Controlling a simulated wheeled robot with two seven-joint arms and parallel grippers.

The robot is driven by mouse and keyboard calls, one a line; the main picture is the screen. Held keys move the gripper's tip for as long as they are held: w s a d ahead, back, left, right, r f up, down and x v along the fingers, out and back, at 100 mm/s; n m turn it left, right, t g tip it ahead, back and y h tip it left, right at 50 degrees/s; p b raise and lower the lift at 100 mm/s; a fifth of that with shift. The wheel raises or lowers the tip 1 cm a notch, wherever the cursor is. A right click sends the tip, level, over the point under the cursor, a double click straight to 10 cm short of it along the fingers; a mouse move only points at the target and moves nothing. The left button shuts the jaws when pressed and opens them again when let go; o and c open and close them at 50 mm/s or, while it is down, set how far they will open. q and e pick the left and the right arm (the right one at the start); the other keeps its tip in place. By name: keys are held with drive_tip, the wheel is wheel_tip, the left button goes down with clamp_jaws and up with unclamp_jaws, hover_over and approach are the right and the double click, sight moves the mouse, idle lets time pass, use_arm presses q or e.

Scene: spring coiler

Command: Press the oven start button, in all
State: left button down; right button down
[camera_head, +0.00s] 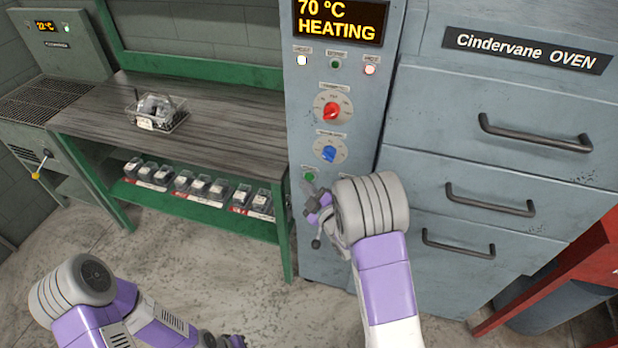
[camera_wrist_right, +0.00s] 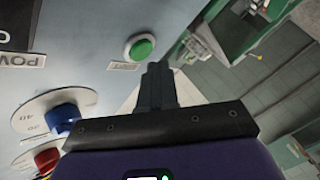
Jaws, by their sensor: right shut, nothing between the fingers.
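The oven's control panel (camera_head: 330,100) has a display (camera_head: 338,20) reading 70 °C HEATING. The green start button (camera_head: 309,176) is low on the panel, below the blue knob (camera_head: 329,153). In the right wrist view the green button (camera_wrist_right: 140,46) shows unobstructed in its metal ring, with a small label beside it. My right gripper (camera_head: 311,193) is shut and empty, just below the button. Its fingertips (camera_wrist_right: 158,68) appear close to the button; I cannot tell whether they touch the panel. My left gripper (camera_head: 230,341) is partly visible low in the head view, its fingers unclear.
A red knob (camera_head: 332,110) sits above the blue one. Oven drawers with black handles (camera_head: 535,132) are right of the panel. A workbench (camera_head: 215,120) with a wire basket (camera_head: 157,112) stands left, boxed parts on its lower shelf. The floor in front is clear.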

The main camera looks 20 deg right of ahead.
use_arm(q)
drive_tip(key=shift+f+b, duration=0.5)
drive_tip(key=shift+f, duration=0.05)
use_arm(e)
drive_tip(key=s+a, duration=0.2)
drive_tip(key=s, duration=0.2)
drive_tip(key=shift+s+a, duration=0.1)
drive_tip(key=shift+a, duration=0.3)
